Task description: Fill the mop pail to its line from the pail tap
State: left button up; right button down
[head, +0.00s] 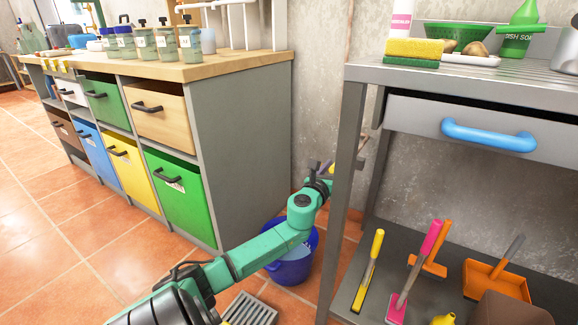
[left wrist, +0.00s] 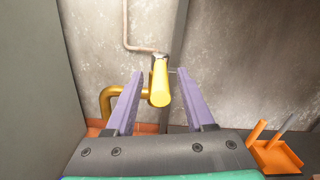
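The pail tap is brass with a yellow handle (left wrist: 160,82), on a pipe against the wall in the left wrist view. My left gripper (left wrist: 160,72) is open, with one purple finger on each side of the handle; I cannot tell if either touches it. My right gripper is out of view.
A metal bench (head: 480,85) with a blue-handled drawer stands on the right, brushes and dustpans on its lower shelf (head: 400,290). A wooden-topped cabinet (head: 240,140) with coloured bins is on the left. A floor grate (head: 250,310) lies near the pail.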

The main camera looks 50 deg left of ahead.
aim_at(331, 173)
pick_arm(q)
jog(key=shift+s, duration=0.1)
jog(key=p+v, duration=0.1)
jog(key=v, duration=0.5)
jog(key=shift+s+d, duration=0.15)
jog(key=shift+s, duration=0.25)
dwell(0.3)
